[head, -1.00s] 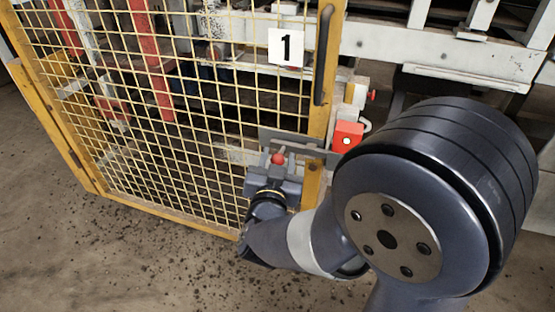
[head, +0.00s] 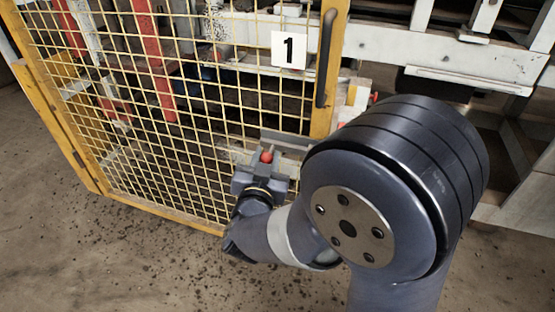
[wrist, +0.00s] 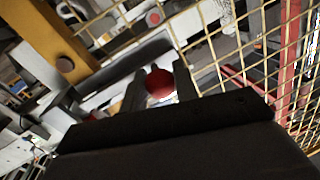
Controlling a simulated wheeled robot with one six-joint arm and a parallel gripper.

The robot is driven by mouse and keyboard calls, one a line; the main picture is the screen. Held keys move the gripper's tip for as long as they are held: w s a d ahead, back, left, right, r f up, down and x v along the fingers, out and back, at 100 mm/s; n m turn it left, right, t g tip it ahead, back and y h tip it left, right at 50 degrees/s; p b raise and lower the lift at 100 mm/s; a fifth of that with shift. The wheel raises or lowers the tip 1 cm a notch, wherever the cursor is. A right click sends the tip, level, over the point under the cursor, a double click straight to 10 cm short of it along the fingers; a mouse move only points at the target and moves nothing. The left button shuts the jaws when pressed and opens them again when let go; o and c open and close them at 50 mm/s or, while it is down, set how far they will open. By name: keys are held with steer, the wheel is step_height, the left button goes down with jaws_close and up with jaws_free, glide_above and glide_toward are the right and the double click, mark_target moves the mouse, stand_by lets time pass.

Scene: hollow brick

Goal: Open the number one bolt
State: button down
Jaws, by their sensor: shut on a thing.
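The number one bolt has a red round knob (head: 266,156), on the mesh gate marked with a white "1" sign (head: 289,49). A grey bar of the bolt (head: 288,138) shows behind the knob. My gripper (head: 266,164) is shut on the red knob from below. In the wrist view the knob (wrist: 159,83) sits between the two dark fingers (wrist: 160,92). The right end of the bolt and its catch are hidden behind my arm in the head view.
The yellow mesh gate (head: 150,218) has a dark upright handle (head: 327,57) on its right post. White machine beams (head: 440,50) stand to the right. Bare floor (head: 110,270) lies in front.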

steer(key=shift+w+a, duration=0.15)
steer(key=shift+a, duration=0.3)
steer(key=c, duration=1.1)
jaws_free()
steer(key=shift+c, duration=0.2)
steer(key=s+a+p, duration=0.1)
steer(key=s+p, duration=0.1)
steer(key=s, duration=0.8)
steer(key=shift+s+a, duration=0.3)
steer(key=shift+s, duration=0.05)
